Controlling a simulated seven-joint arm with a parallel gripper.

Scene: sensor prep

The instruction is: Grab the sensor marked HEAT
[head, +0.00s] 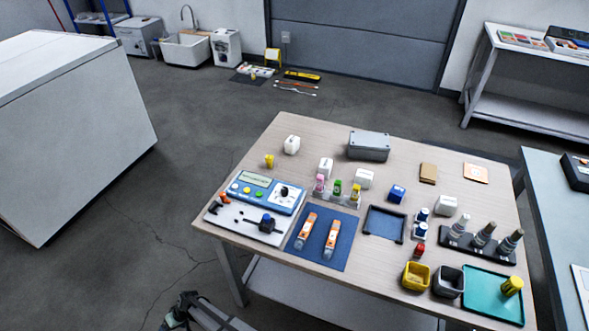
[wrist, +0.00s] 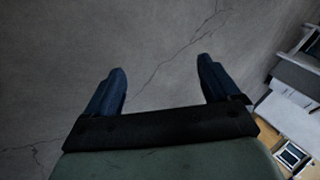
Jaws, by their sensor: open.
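No HEAT marking is legible in either view, so I cannot tell which item is that sensor. Several small white block-like items stand on the wooden table, among them a back-left block (head: 292,145), two middle blocks (head: 326,166) (head: 364,178) and a right block (head: 445,205). A blue block (head: 397,193) sits between them. Two orange-and-white devices (head: 306,231) (head: 332,238) lie on a blue mat (head: 343,262). My gripper (wrist: 162,72) is open and empty over bare floor, away from the tabletop. Part of my arm shows at the head view's bottom edge.
The wooden table (head: 258,160) also holds a grey box (head: 368,146), a blue meter (head: 266,192), a dark square tray (head: 384,224), bottles in a black rack (head: 483,237), yellow (head: 416,276) and dark (head: 448,282) bins, and a teal tray (head: 482,297). Its back-left surface is mostly clear.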

